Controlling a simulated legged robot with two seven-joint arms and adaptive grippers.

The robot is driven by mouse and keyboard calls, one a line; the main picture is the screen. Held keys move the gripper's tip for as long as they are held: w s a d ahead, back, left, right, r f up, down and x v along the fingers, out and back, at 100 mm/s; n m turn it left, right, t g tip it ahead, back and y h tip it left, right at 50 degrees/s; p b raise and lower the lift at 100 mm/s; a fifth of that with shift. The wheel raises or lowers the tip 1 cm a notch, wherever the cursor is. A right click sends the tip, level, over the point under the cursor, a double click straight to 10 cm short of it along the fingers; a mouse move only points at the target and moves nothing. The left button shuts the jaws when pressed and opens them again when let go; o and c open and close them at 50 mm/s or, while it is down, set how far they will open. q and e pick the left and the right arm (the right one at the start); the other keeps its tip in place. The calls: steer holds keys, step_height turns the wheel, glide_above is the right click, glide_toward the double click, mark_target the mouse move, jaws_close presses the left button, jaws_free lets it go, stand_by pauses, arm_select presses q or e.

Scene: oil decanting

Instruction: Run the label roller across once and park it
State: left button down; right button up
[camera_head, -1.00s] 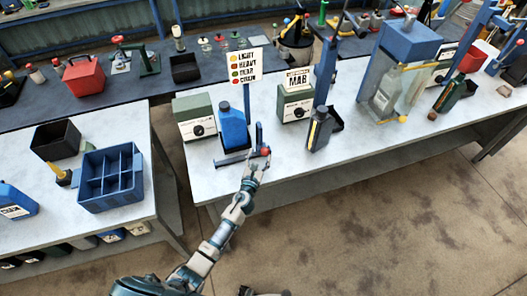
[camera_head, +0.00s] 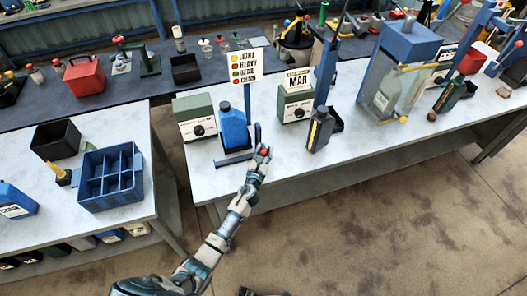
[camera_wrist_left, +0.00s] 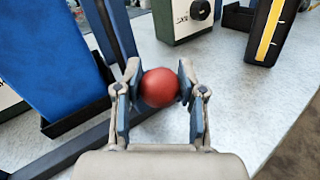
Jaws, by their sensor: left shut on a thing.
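The label roller's red ball knob (camera_wrist_left: 160,88) sits between the two fingers of my left gripper (camera_wrist_left: 158,92), which is shut on it. In the head view the left gripper (camera_head: 262,155) is at the front of the labelling stand (camera_head: 238,158), near the table's front edge. A blue jug (camera_head: 233,130) stands upright in the stand, left of and behind the gripper. It also fills the left of the left wrist view (camera_wrist_left: 50,50). The roller itself is mostly hidden by the gripper. My right gripper is not in view.
A dark bottle with a yellow stripe (camera_head: 319,132) stands to the right of the gripper. Green-grey boxes with dials (camera_head: 194,117) stand behind. A sign with coloured dots (camera_head: 243,66) rises behind the jug. The white table (camera_head: 283,160) is bare between gripper and dark bottle.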

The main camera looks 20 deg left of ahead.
arm_select(q)
steer(key=shift+s+a+f, duration=0.15)
steer(key=shift+a, duration=0.15)
steer(key=s+a, duration=0.1)
steer(key=a, duration=0.1)
steer(key=s+a+p, duration=0.1)
steer(key=s+a, duration=0.2)
steer(key=shift+a+p, duration=0.35)
steer(key=shift+p, duration=0.05)
steer(key=s+a, duration=0.1)
steer(key=a, duration=0.1)
steer(key=s+a, duration=0.2)
steer(key=a, duration=0.1)
steer(key=s+a, duration=0.2)
steer(key=shift+a+f, duration=0.2)
steer(key=shift+s+a, duration=0.2)
steer(key=c, duration=0.8)
jaws_free()
steer(key=shift+o, duration=0.6)
steer(key=shift+a, duration=0.15)
steer(key=shift+a+r, duration=0.1)
steer(key=shift+a, duration=0.05)
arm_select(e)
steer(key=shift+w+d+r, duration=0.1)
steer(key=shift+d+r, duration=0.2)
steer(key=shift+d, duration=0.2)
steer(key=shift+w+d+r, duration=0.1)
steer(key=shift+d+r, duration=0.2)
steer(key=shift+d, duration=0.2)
